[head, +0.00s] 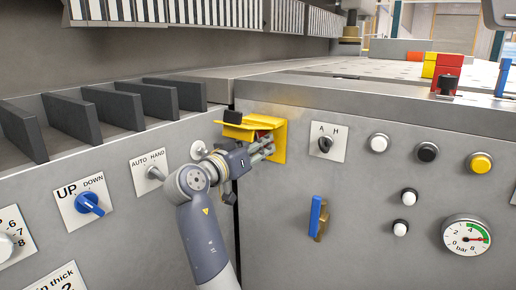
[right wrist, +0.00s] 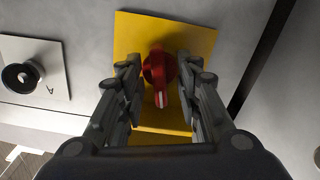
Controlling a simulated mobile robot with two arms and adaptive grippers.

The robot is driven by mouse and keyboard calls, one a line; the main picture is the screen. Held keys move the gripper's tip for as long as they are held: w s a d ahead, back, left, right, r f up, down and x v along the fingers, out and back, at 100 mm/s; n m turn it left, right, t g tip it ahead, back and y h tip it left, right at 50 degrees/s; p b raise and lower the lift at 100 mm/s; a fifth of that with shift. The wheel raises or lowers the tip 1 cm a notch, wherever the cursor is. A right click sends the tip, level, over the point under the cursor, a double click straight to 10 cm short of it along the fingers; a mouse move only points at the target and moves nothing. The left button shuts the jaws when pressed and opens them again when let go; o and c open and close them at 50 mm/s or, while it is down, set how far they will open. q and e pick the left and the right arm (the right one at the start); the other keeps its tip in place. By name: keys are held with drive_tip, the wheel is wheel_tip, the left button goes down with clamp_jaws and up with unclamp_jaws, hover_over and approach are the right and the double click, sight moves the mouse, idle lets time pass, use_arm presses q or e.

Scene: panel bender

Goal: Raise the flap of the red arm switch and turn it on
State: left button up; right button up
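The yellow switch housing (head: 280,142) is on the front panel, and its yellow flap (head: 240,131) sticks out toward me, raised above the switch. The red switch (right wrist: 157,72) shows in the right wrist view against the yellow back plate (right wrist: 200,40), its pale-marked handle pointing down in that picture. In the head view the switch is mostly hidden by my gripper. My right gripper (head: 266,147) is under the flap with its fingers open on either side of the switch; in the right wrist view (right wrist: 160,80) narrow gaps show beside the knob. My left gripper is not in view.
Left of the housing are an AUTO/HAND switch (head: 153,173) and a blue UP/DOWN knob (head: 89,204). Right of it are an A/H switch (head: 325,144), several push buttons, a blue-handled valve (head: 315,214) and a pressure gauge (head: 466,235). Dark dividers (head: 72,116) stand upper left.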

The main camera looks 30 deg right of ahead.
drive_tip(key=s+a+n+p, duration=0.4)
drive_tip(key=a+n+p, duration=0.55)
drive_tip(key=n, duration=0.55)
drive_tip(key=s+f+y, duration=0.3)
drive_tip(key=f, duration=0.6)
drive_tip(key=s+f+y, duration=0.3)
drive_tip(key=s+f, duration=0.1)
drive_tip(key=f, duration=0.6)
drive_tip(key=s+f+y, duration=0.4)
drive_tip(key=f, duration=0.6)
drive_tip(key=shift+s+a+f+g, duration=0.2)
drive_tip(key=shift+a+f+g, duration=0.05)
drive_tip(key=shift+a+g, duration=0.15)
